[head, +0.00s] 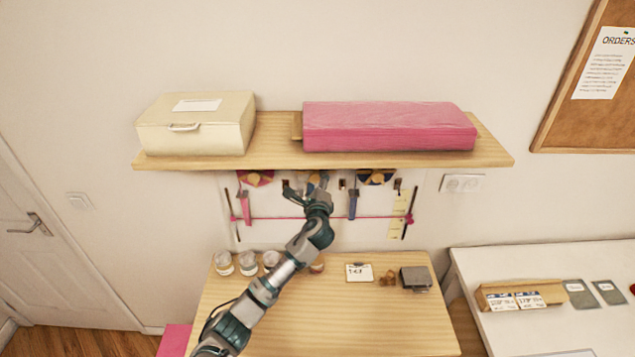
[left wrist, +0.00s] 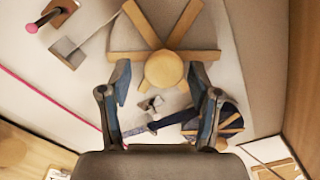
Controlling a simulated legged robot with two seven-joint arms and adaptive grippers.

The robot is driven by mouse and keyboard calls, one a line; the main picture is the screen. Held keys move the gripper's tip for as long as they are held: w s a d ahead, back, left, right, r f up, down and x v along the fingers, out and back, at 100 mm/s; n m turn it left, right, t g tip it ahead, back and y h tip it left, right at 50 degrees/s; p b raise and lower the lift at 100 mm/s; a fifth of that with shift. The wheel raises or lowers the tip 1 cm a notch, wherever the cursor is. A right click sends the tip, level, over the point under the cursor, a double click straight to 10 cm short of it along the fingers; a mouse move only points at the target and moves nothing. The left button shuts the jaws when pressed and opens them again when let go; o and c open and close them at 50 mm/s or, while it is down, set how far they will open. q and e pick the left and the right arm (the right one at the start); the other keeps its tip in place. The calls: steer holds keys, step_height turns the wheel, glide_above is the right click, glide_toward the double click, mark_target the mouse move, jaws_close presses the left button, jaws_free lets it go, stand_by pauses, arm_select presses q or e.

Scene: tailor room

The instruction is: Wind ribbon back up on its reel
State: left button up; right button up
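Ribbon reels hang on the wall board under the shelf: a red one (head: 255,178) with a pink ribbon (head: 245,207) hanging down, and a blue one (head: 376,178) with a blue ribbon (head: 352,204). A middle reel is mostly hidden behind my left gripper (head: 308,188), which is up at the board. In the left wrist view, a wooden spoked reel with a round hub (left wrist: 165,70) is just ahead of the open fingers (left wrist: 160,82), the hub between the tips. Contact cannot be told. The blue reel (left wrist: 230,122) shows lower right. My right gripper is not in view.
The shelf (head: 280,153) above holds a cream box (head: 195,125) and pink cloth (head: 390,127). A pink line (head: 280,218) crosses the board. The wooden table (head: 350,325) below holds jars (head: 247,263), a card (head: 359,273) and a dark box (head: 415,278). Its front is mostly clear.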

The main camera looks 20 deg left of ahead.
arm_select(q)
steer(key=shift+s+r, duration=0.1)
steer(key=shift+s, duration=0.05)
steer(key=v, duration=1.1)
steer(key=shift+s, duration=0.25)
steer(key=shift+d, duration=0.15)
